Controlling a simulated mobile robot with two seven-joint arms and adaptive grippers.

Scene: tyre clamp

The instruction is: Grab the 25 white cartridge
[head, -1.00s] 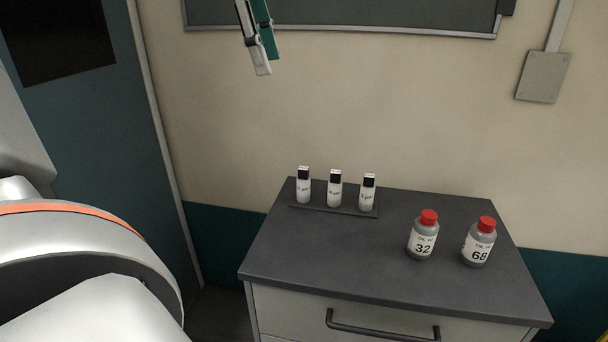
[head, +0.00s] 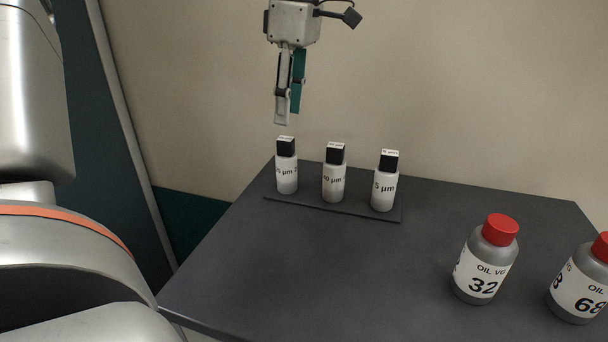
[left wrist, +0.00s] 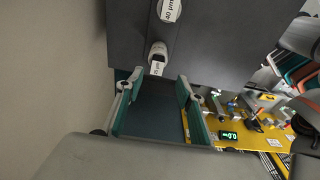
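Three white cartridges with black caps stand upright in a row on a dark strip. The left cartridge (head: 287,178) has a partly readable label ending in "5 µm". The middle one (head: 333,187) seems to read "10 µm" and the right one (head: 383,192) "5 µm". My left gripper (head: 288,117) hangs above the left cartridge, apart from it, fingers down. In the left wrist view, my left gripper (left wrist: 155,88) has its fingers spread and nothing between them. The left cartridge (left wrist: 158,57) shows just beyond the fingertips. My right gripper is not in view.
A grey bottle with a red cap marked 32 (head: 484,262) and another marked 68 (head: 583,285) stand at the right of the dark cabinet top (head: 330,270). The wall is close behind. The middle of the top is clear.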

